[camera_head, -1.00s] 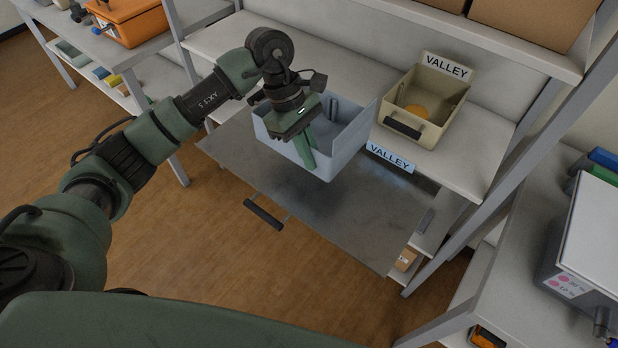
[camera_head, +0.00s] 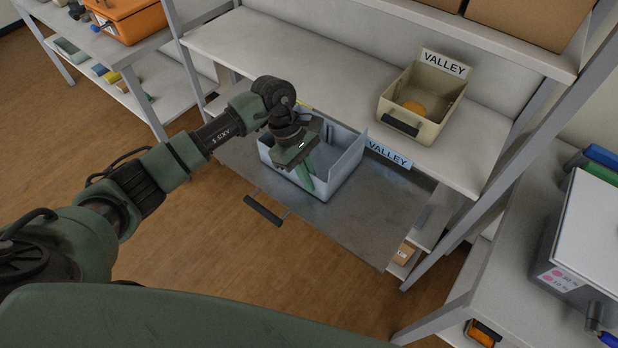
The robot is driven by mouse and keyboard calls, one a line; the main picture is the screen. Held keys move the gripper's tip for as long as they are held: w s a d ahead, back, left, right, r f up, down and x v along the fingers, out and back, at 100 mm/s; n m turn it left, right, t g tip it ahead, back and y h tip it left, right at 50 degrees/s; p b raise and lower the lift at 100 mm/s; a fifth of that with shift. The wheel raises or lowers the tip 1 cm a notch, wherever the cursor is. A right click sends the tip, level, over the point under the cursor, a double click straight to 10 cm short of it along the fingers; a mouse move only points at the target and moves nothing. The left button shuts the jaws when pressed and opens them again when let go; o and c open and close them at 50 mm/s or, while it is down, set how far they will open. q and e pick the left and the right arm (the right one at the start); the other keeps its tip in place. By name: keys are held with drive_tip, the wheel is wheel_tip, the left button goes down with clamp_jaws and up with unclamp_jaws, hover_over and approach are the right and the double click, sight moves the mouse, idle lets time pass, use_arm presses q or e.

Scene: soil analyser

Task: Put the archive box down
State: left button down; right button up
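The pale blue-grey open box (camera_head: 342,175), which I take as the archive box, is at the pulled-out grey metal tray (camera_head: 350,225) below the shelf. My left gripper (camera_head: 305,178) is over the box's near side, with its green fingers shut on the near wall. The box looks upright and empty where I can see inside. I cannot tell whether its bottom touches the tray. The gripper and wrist hide part of the near wall and the inside. My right gripper is not in view.
A beige box (camera_head: 425,103) labelled VALLEY, with an orange thing inside, stands on the shelf (camera_head: 335,65) above. A blue VALLEY label (camera_head: 388,155) is at the shelf edge. The tray has a dark handle (camera_head: 264,210) in front. The tray's right part is clear.

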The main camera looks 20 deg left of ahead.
use_arm(q)
drive_tip(key=shift+f, duration=0.1)
drive_tip(key=c, duration=1.6)
unclamp_jaws()
drive_tip(key=shift+c, duration=0.2)
drive_tip(key=b+v, duration=0.2)
drive_tip(key=v, duration=1)
drive_tip(key=shift+s, duration=0.15)
